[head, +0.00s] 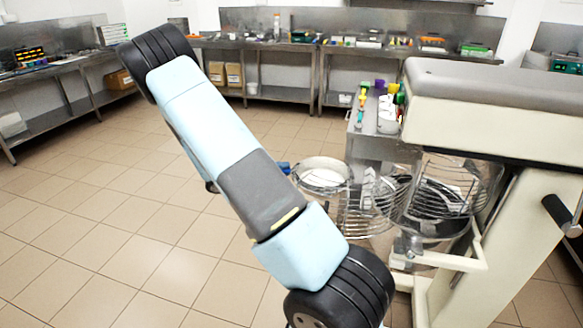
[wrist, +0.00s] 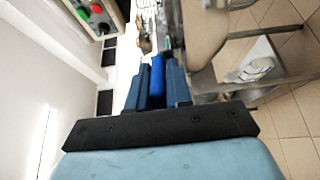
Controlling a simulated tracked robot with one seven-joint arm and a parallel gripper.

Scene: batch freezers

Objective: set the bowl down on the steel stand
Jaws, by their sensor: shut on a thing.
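A round steel bowl (head: 322,182) with a pale inside shows in the middle of the head view, just right of my forearm and in front of a steel bench. A small blue part of my gripper (head: 284,168) shows at its left, mostly hidden by my arm. In the wrist view, my gripper's blue fingers (wrist: 160,88) are close together, and the bowl's pale curved side (wrist: 206,32) rises just beyond and right of them. My gripper is shut on the bowl's edge; the exact contact is hard to see. I cannot tell which steel surface is the stand, or whether the bowl touches anything beneath.
A large cream mixer (head: 490,115) with a wire guard (head: 450,190) stands close on the right of the bowl. The steel bench (head: 378,150) behind carries several coloured bottles. Steel tables (head: 290,45) line the back wall. The tiled floor (head: 90,220) at left is clear.

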